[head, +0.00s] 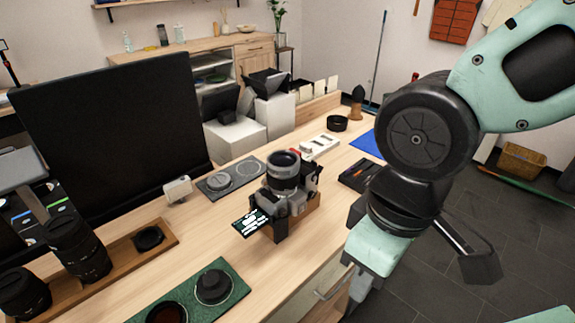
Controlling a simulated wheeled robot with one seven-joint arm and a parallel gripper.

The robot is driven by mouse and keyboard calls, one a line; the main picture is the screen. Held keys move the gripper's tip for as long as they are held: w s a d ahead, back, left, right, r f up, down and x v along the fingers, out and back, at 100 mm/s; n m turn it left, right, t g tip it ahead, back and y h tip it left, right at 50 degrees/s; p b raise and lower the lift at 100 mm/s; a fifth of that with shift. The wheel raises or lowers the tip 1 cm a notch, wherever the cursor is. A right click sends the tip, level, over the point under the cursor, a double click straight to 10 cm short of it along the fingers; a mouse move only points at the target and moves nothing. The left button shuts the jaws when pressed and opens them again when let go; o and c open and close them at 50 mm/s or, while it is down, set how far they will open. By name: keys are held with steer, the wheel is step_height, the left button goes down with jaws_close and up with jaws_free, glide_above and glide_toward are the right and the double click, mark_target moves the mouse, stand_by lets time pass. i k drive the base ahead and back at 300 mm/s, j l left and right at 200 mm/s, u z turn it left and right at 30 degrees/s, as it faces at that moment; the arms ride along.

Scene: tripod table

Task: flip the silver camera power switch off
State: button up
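The silver camera (298,203) sits in the middle of the table, with its dark-ringed lens (284,168) pointing up. It rests on a small wooden block (303,217) near the table's front edge. The power switch is too small to make out. A dark card with white print (252,222) lies against its left side. My arm comes in from the upper right, and its end hangs to the right of the camera, apart from it. My gripper (478,262) shows only in part as dark pieces; its fingertips and opening cannot be made out clearly.
A large black screen (118,120) stands at the left. Black lenses (75,248) stand on a wooden tray at the front left. A green mat (237,284) with round parts lies in front. A black tray (358,175) and blue mat (368,143) lie behind my arm.

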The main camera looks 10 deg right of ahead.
mark_target(320, 168)
steer(key=i+l+u, duration=0.15)
steer(key=l+u, duration=0.55)
steer(key=l, duration=0.25)
steer(key=k+j+z, duration=0.1)
steer(key=z, duration=1.05)
